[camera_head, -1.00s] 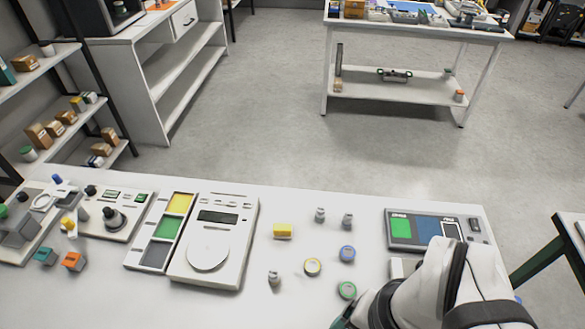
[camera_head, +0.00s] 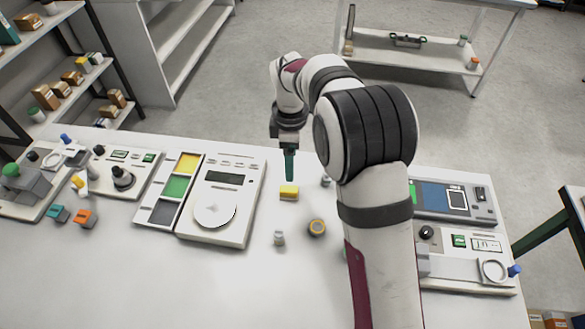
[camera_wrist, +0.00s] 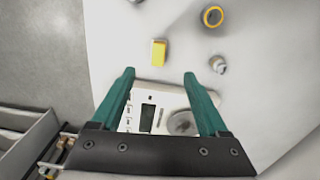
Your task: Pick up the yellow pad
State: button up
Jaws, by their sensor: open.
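The yellow pad (camera_head: 289,193) is a small yellow block lying on the white table, to the right of the scale. In the wrist view the yellow pad (camera_wrist: 158,53) lies beyond the fingertips, a little left of the middle of the gap, with nothing touching it. My gripper (camera_head: 289,166) points down just above and behind the pad in the head view. In the wrist view my gripper (camera_wrist: 160,74) has its two green fingers wide apart and nothing between them.
A scale (camera_head: 222,202) with a round pan stands left of the pad, beside a tray with yellow, green and grey sections (camera_head: 174,187). A metal weight (camera_head: 279,238) and a yellow-rimmed ring (camera_head: 316,227) stand in front. My arm hides part of the table at right.

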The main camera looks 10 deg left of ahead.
aim_at(289, 189)
jog(key=f, duration=1.2)
jog(key=shift+w+a+f, duration=0.1)
jog(key=shift+a+f, duration=0.25)
grip_shut()
